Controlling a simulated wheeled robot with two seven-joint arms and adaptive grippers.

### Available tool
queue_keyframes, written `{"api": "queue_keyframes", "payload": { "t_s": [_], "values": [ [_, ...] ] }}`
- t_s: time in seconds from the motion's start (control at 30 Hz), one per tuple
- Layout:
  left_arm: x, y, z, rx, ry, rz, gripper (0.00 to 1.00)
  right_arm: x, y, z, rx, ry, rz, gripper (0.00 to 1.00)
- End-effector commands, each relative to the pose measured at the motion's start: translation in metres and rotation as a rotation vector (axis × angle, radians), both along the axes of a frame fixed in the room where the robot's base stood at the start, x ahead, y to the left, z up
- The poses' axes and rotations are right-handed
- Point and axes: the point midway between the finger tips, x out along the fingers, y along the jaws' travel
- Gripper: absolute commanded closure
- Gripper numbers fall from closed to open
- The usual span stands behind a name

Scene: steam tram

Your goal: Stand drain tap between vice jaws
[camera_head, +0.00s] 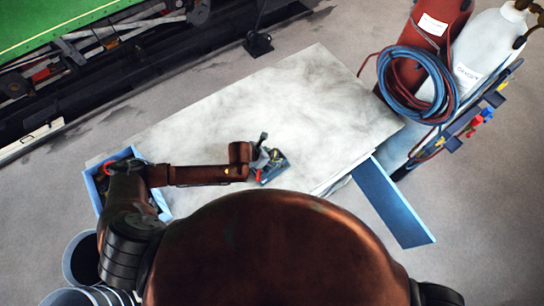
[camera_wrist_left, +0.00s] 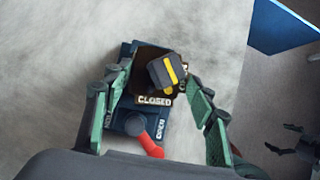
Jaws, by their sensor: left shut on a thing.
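My left gripper (camera_head: 259,150) is over the bench, just above the small blue vice (camera_head: 271,170). In the left wrist view its green fingers (camera_wrist_left: 154,80) are spread around a dark brown drain tap with a yellow-striped block (camera_wrist_left: 167,73) on top, and are shut on it. Dark and green parts at the right edge look like my right gripper (camera_wrist_left: 298,148), partly cut off.
The pale bench top (camera_head: 300,95) is mostly clear. A blue box (camera_head: 93,188) stands at its left end and a blue panel (camera_head: 392,203) sticks out at its right. Gas cylinders with coiled hoses (camera_head: 418,82) stand beyond the right end. Grey bins (camera_head: 76,268) stand at lower left.

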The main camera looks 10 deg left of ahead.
Motion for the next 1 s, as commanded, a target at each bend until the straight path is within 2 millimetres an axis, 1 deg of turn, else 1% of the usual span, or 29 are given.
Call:
{"api": "queue_keyframes", "payload": {
  "t_s": [0.4, 1.0],
  "values": [
    [0.0013, -0.0013, -0.0065, -0.003, -0.004, -0.002, 1.00, -0.0003, -0.0002, -0.0039, 0.000, 0.000, 0.000, 0.11],
    [0.0015, -0.0011, -0.0082, -0.002, -0.004, -0.002, 1.00, -0.0004, -0.0003, -0.0044, 0.000, 0.001, 0.000, 0.11]
  ]
}}
